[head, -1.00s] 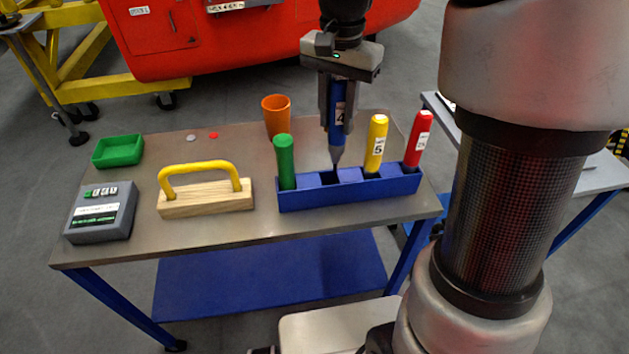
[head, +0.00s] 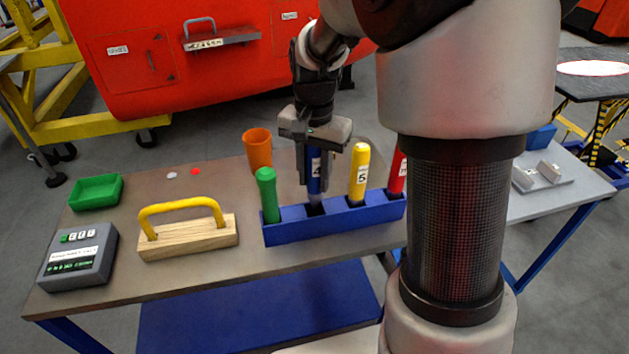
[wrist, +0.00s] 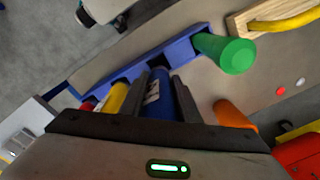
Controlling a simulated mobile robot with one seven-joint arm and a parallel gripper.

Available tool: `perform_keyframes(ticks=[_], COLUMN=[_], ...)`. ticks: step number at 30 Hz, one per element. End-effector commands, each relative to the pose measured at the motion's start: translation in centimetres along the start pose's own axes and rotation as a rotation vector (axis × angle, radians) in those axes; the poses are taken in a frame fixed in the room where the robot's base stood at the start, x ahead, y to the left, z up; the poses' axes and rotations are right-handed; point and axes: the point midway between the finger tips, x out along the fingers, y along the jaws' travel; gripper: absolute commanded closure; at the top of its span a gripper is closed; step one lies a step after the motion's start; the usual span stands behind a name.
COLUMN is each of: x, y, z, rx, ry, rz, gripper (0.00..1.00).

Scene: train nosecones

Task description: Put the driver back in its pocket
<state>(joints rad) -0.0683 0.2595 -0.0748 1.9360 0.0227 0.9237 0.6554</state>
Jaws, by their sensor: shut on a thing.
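The driver (head: 316,172) has a blue handle with a white number label. My gripper (head: 313,180) is shut on its handle and holds it upright. The driver's lower end is at a pocket of the blue rack (head: 335,222), between the green-handled tool and the yellow one; how deep it sits I cannot tell. In the wrist view the blue handle (wrist: 158,98) is between my two fingers, with the rack (wrist: 135,68) beyond. The green tool (head: 267,193), the yellow tool (head: 359,173) marked 5 and the red tool (head: 397,176) stand in other pockets.
An orange cup (head: 257,148) stands behind the rack. A wooden block with a yellow handle (head: 187,237), a grey box (head: 77,255) and a green tray (head: 96,192) are to the left on the table (head: 165,277).

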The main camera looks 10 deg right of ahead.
Motion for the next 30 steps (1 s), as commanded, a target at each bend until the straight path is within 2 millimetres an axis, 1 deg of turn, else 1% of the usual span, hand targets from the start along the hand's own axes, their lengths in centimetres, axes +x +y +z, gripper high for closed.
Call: perform_keyframes(ticks=[1,4,5,6,8,16,20,23,30], x=[1.6,1.7,1.8,1.8,1.8,1.8,1.0,-0.6,-6.3], y=[0.4,0.4,0.4,0.4,0.5,0.5,0.5,0.4,0.2], z=[0.7,0.7,0.8,0.8,0.8,0.8,0.7,0.6,0.4], rx=[0.001,0.001,0.001,0.0,0.001,0.001,0.001,0.002,0.001], ry=[-0.024,-0.024,-0.026,-0.026,-0.026,-0.027,-0.025,-0.025,-0.019], rz=[0.017,0.016,0.018,0.018,0.018,0.019,0.018,0.018,0.013], gripper=[1.0,1.0,0.68,0.61,0.52,0.52,0.52,0.52,0.52])
